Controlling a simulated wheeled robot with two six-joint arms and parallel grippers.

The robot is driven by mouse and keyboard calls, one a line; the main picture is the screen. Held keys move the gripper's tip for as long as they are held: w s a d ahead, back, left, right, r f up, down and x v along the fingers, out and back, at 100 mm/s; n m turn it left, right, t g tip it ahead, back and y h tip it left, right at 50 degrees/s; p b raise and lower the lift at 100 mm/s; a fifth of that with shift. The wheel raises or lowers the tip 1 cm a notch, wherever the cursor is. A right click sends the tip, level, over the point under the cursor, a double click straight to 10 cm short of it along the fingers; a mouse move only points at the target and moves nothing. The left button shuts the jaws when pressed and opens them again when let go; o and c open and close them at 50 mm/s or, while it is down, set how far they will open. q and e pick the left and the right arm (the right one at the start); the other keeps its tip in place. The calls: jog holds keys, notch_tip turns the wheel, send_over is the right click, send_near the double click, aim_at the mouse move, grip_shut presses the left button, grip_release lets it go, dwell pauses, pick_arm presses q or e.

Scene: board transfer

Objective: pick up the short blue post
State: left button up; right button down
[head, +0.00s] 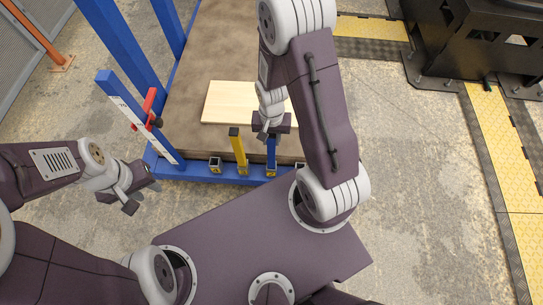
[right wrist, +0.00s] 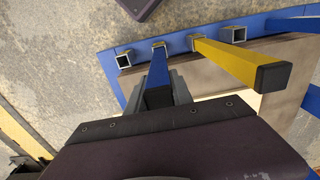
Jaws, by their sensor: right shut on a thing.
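The short blue post (head: 271,152) stands at the front edge of the blue frame, its lower end at a socket there. My right gripper (head: 271,130) is at its top from above. In the right wrist view the blue post (right wrist: 158,72) lies between the fingers of my right gripper (right wrist: 160,92), which are shut on it. Whether its lower end is fully seated cannot be told. My left gripper (head: 143,197) is empty, fingers apart, off the left front corner of the frame.
A yellow post (head: 239,152) stands just left of the blue one. Empty square sockets (head: 215,164) sit along the frame's front rail (head: 195,174). A pale wooden board (head: 225,103) lies on the brown surface (head: 205,60). A red clamp (head: 150,102) is on the left upright.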

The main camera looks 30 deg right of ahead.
dwell(0.9)
notch_tip(320, 180, up, 18)
jog(key=p, duration=0.8)
jog(key=shift+p, duration=0.4)
